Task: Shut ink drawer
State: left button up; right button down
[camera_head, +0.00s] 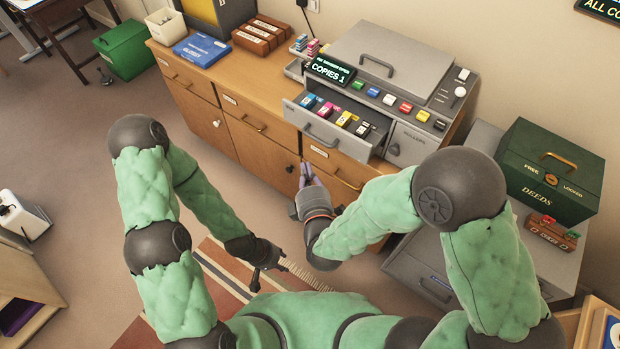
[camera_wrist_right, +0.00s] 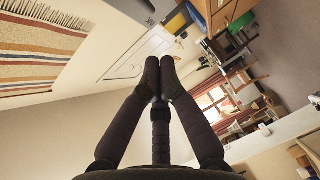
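The ink drawer (camera_head: 347,143) juts out from the front of the grey copier (camera_head: 395,60). It stands open, with blue, pink, yellow and black cartridges in a row inside and a grey handle (camera_head: 318,138) on its front. My right gripper (camera_head: 307,172) is below the drawer's front, close to the wooden cabinet front, and does not touch the drawer. In the right wrist view its two dark fingers meet at the tips (camera_wrist_right: 160,66), with nothing between them. My left gripper (camera_head: 268,279) hangs low over the striped rug, fingers spread and empty, away from the drawer.
The wooden cabinet (camera_head: 262,135) carries the copier, a blue box (camera_head: 201,49) and brown boxes. A green deeds box (camera_head: 552,170) stands on a grey cabinet at the right. A green bin (camera_head: 124,50) is at the back left. Floor in front is clear.

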pick_arm(q)
notch_tip(320, 180, down, 3)
jog(key=b, duration=0.3)
jog(key=shift+f, duration=0.2)
pick_arm(e)
jog(key=w+d+f, duration=0.1)
jog(key=w, duration=0.7)
jog(key=shift+w+d+f, duration=0.15)
jog(key=shift+w+f, duration=0.1)
jog(key=shift+f, duration=0.1)
